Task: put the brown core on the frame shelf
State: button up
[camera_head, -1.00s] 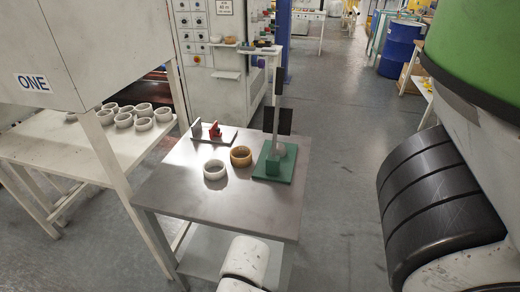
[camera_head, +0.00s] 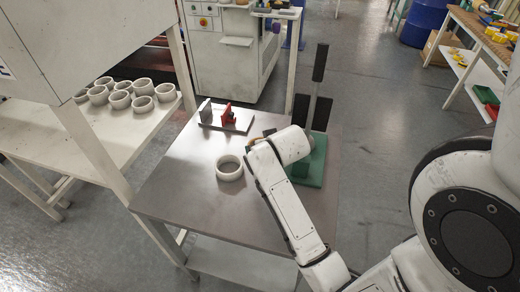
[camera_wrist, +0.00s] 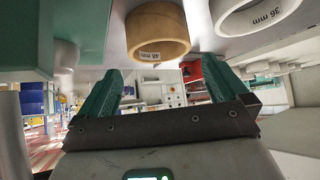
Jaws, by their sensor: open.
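The brown core (camera_wrist: 157,28) is a ring with a size label, standing on the table; it shows at the top middle of the wrist view. In the head view my arm covers most or all of it. My gripper (camera_wrist: 162,72) is open and empty, its two teal fingers apart, with the core just beyond the fingertips. In the head view the gripper is hidden behind my arm. The white frame shelf (camera_head: 48,138) is at the left under a large grey box and carries several white cores (camera_head: 120,99).
A white core (camera_head: 229,168) stands on the grey table (camera_head: 180,190), left of my arm; it also shows in the wrist view (camera_wrist: 250,14). A green-based stand (camera_head: 310,168) with dark pads is right of my arm. A red and grey fixture (camera_head: 226,118) is behind. The table's left front is clear.

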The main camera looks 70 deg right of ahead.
jog(key=shift+p+x, duration=0.4)
jog(key=shift+x, duration=3.1)
jog(key=shift+s+a, duration=0.1)
jog(key=shift+s, duration=0.05)
jog(key=c, duration=0.8)
jog(key=shift+o, duration=0.2)
